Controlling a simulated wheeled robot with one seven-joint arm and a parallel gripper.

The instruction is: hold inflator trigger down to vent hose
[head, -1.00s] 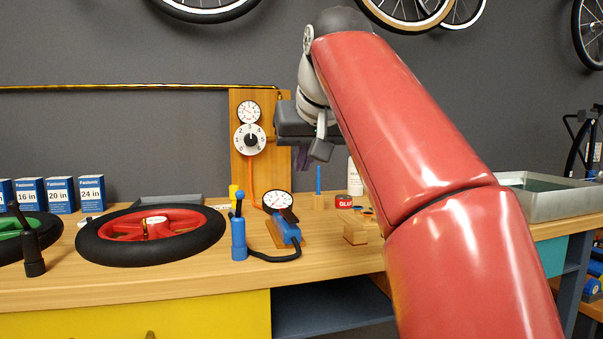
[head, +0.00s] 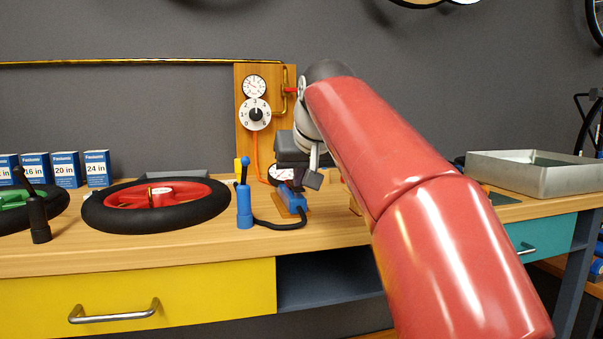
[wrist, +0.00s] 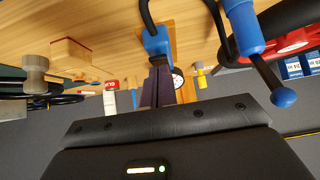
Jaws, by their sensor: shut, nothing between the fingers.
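The inflator (head: 291,198) has a blue body on a small wooden block on the bench. Its round white gauge (head: 281,174) is partly covered by my gripper in the head view. A black hose (head: 278,224) runs from it to a blue upright fitting with a ball-topped lever (head: 244,204). My gripper (wrist: 158,72) is shut and empty, its fingertips close over the blue inflator body (wrist: 157,42) in the wrist view. Whether they touch it or the trigger I cannot tell; the trigger is not clearly visible.
A red-rimmed wheel (head: 155,204) lies left of the fitting. A wooden board (head: 244,143) with a gauge and numbered dial (head: 256,114) stands behind, an orange hose hanging down. A metal tray (head: 535,172) is at right. A wooden block (wrist: 85,58) shows in the wrist view.

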